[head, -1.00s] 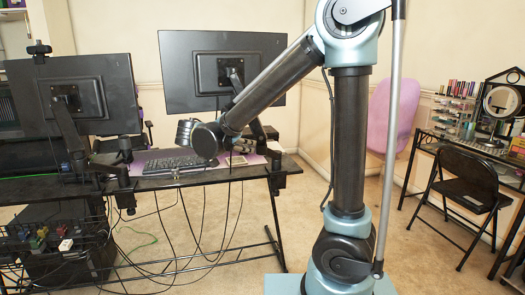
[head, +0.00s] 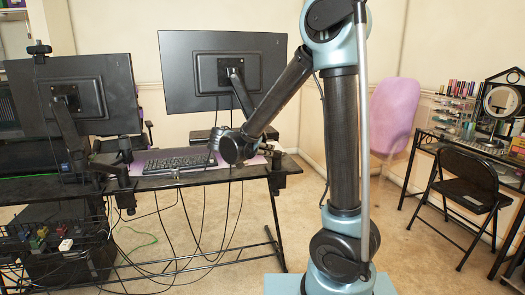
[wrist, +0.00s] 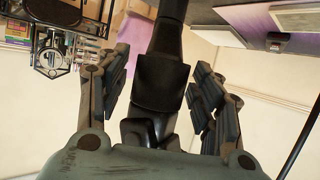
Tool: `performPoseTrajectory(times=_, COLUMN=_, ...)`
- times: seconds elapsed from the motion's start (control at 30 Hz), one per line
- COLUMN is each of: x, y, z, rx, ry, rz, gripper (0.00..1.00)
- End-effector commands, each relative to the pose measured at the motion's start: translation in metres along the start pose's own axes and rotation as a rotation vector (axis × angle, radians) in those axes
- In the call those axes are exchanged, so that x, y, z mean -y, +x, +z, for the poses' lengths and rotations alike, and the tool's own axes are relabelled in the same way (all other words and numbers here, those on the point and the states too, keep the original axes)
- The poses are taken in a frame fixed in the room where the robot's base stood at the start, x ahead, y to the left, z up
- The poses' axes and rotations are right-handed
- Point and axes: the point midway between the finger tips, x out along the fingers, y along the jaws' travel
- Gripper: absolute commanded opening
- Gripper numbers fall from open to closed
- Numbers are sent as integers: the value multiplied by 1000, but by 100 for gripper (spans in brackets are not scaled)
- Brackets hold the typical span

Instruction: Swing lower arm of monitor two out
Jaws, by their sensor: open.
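Two black monitors stand on jointed arms, seen from behind in the head view: one at the left (head: 75,95) and one at the right (head: 222,72). The right monitor's upper arm (head: 241,92) slopes down behind my arm, which hides much of its lower joint. Its clamp (head: 277,178) grips the desk's right end. In the wrist view my gripper (wrist: 160,92) is open, with a finger on each side of a black jointed part (wrist: 163,80), apparently the monitor arm. Gaps show on both sides near the fingertips. In the head view my gripper is mostly hidden behind my wrist.
The black desk (head: 200,181) holds a keyboard (head: 178,161) and a pink mat. Cables hang below it. A pink chair (head: 394,115) stands behind my arm. A black folding chair (head: 467,185) and vanity table are at the right. Open floor lies between.

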Motion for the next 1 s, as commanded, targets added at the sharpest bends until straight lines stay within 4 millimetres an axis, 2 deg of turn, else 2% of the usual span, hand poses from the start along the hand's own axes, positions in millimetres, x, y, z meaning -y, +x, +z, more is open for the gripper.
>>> performPoseTrajectory(times=0.27, x=0, y=1, z=0, rx=0, ry=0, rz=0, gripper=60)
performPoseTrajectory(times=0.53, x=0, y=1, z=0, rx=0, ry=0, rz=0, gripper=1)
performPoseTrajectory(times=1.0, x=-3, y=9, z=-4, rx=0, ry=15, rz=40, gripper=0)
